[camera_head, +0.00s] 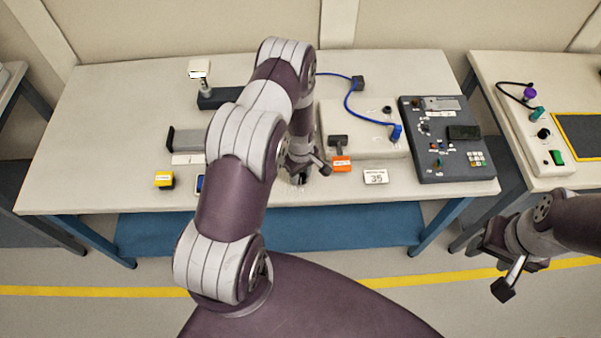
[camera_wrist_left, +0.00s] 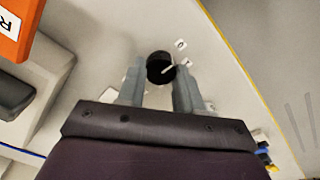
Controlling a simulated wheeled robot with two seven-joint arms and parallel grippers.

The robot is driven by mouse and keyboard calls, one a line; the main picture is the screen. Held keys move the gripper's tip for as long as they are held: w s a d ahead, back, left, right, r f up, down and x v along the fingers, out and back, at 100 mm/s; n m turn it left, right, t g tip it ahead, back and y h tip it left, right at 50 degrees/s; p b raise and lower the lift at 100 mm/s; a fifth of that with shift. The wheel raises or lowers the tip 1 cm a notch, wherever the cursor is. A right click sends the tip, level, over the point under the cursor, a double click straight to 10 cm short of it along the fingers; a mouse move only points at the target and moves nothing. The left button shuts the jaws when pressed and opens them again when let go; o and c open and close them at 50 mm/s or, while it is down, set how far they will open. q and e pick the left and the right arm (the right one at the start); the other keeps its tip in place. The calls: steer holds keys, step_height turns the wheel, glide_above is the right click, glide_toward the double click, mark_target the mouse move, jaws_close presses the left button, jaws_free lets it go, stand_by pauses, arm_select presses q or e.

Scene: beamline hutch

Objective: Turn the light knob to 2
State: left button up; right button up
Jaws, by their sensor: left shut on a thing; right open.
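The black light knob (camera_wrist_left: 157,60) sits on a pale surface with small white labels around it, one (camera_wrist_left: 180,44) reading like 0. Its white pointer line faces right, toward a second label (camera_wrist_left: 187,62) whose mark is hard to read. My left gripper (camera_wrist_left: 160,82) has a finger on each side of the knob and is shut on it. In the head view my left gripper (camera_head: 300,172) is low over the front middle of the table, and the arm and fingers mostly hide the knob. My right gripper (camera_head: 508,272) is open and empty, in front of the tables.
Right of my left gripper are an orange block (camera_head: 342,163), a display reading 35 (camera_head: 376,177) and a dark control panel (camera_head: 448,150). A yellow block (camera_head: 164,180) lies to the left. A blue cable (camera_head: 350,100) lies behind. The table's front left corner is clear.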

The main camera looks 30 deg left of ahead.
mark_target(302, 175)
arm_select(q)
steer(key=m+b, duration=0.2)
steer(key=m, duration=0.2)
steer(key=shift+w, duration=0.1)
steer(key=m+b, duration=0.1)
steer(key=m, duration=0.3)
steer(key=shift+m+b, duration=0.3)
steer(key=shift+b, duration=0.05)
steer(key=m+b, duration=0.1)
steer(key=m, duration=0.3)
steer(key=shift+w+d+m, duration=0.1)
steer(key=shift+m, duration=0.2)
steer(key=shift+r+m+b, duration=0.1)
steer(key=shift+m+b, duration=0.3)
steer(key=shift+m, duration=1.4)
steer(key=o, duration=1)
steer(key=shift+o, duration=0.2)
step_height(302, 175, up, 13)
steer(key=b, duration=0.1)
steer(key=shift+f+b, duration=0.2)
steer(key=shift+b, duration=0.15)
